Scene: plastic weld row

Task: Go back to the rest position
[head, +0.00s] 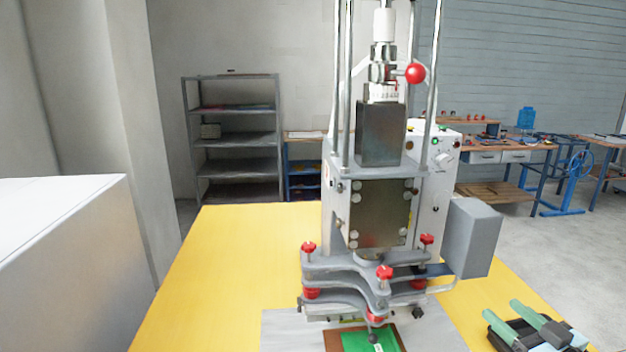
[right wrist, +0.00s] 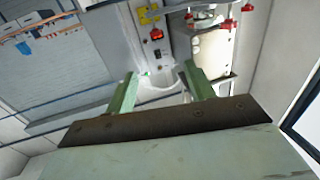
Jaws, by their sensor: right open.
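My right gripper (head: 537,325) shows at the lower right of the head view, with green fingers apart and nothing between them. It is to the right of the welding machine (head: 382,215), clear of it, above or near the yellow table (head: 225,240). In the right wrist view, the two green fingers of the right gripper (right wrist: 160,92) are spread, with the machine's control box and red knobs beyond them. My left gripper is not in the head view.
A green piece (head: 362,341) lies in a brown frame under the machine's head. A grey box (head: 472,238) juts from the machine's right side. A white block (head: 60,250) stands at the left. Shelves (head: 235,140) and workbenches (head: 500,155) are farther back. The table's left part is bare.

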